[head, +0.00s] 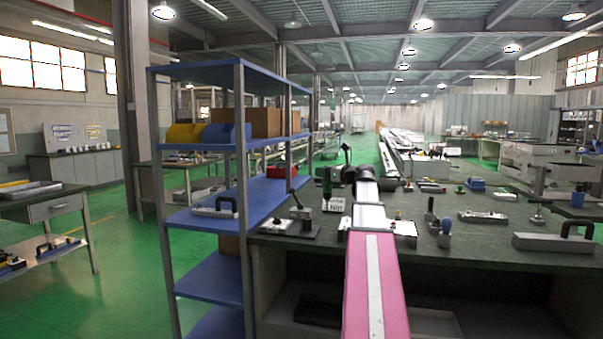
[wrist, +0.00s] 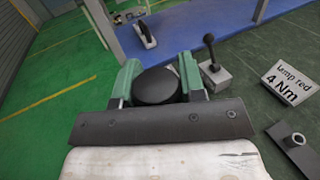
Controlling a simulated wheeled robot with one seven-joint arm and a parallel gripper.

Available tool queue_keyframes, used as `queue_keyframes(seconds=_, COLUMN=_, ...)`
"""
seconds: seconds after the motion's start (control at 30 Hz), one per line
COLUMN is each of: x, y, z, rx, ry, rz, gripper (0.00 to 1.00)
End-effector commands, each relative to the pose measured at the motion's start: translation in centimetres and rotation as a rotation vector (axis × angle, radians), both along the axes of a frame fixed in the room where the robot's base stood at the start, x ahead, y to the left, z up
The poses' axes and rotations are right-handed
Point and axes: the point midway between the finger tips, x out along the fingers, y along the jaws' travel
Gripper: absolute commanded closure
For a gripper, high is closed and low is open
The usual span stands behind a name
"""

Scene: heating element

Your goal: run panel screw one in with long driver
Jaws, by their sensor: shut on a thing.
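In the wrist view my gripper (wrist: 157,72) has its two green fingers closed on a round black end, which I take to be the handle of the long driver (wrist: 156,88). The driver's shaft and tip are hidden below it. In the head view my gripper (head: 327,182) is small, over the left part of the dark bench, and partly hidden by my arm. A light metal plate with small parts (head: 404,228) lies on the bench just right of my arm. I cannot make out panel screw one or tell whether the driver touches anything.
A blue shelf unit (head: 262,194) is to the left, bearing a black-handled tool (head: 215,209). Several tools stand farther right on the bench (head: 465,261).

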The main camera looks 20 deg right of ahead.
Motion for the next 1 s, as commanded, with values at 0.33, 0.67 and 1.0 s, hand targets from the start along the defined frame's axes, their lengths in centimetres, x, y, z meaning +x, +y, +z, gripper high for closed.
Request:
queue_keyframes(seconds=0.33, x=-2.8, y=-6.2, z=0.0, rx=0.0, ry=-0.006, rz=0.0, gripper=1.0)
queue_keyframes(seconds=0.67, x=-3.0, y=-6.5, z=0.0, rx=0.001, ry=-0.007, rz=0.001, gripper=1.0)
queue_keyframes(seconds=1.0, x=-3.0, y=-6.5, z=-0.6, rx=0.001, ry=-0.007, rz=0.001, gripper=1.0)
